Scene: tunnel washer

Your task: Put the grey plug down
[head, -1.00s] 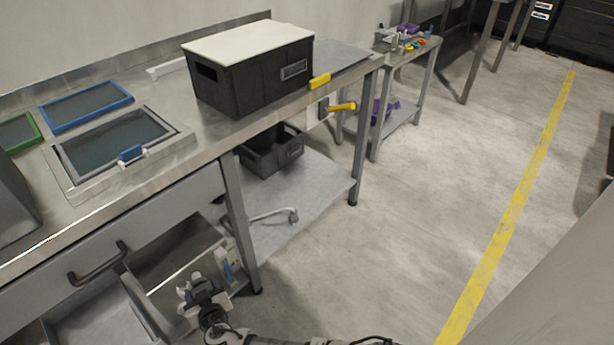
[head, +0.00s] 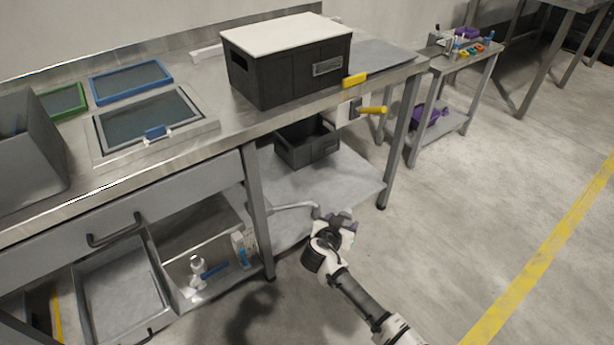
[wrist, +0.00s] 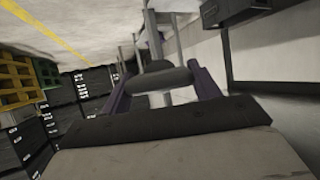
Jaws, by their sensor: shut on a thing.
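The grey plug (wrist: 158,80) shows in the wrist view as a dark grey rounded piece lying across between two purple fingers. My gripper (wrist: 160,84) is shut on it. In the head view my gripper (head: 346,222) is over the floor, in front of the bench's lower shelf and below the bench top. The plug is too small there to tell apart from the fingers.
A steel bench (head: 190,150) carries a black crate (head: 290,72) with a white lid, framed screens (head: 145,120) and a grey bin (head: 28,150). An open drawer (head: 120,290) juts out at lower left. A lower shelf (head: 325,190) holds a small dark bin (head: 306,145). Floor at right is clear.

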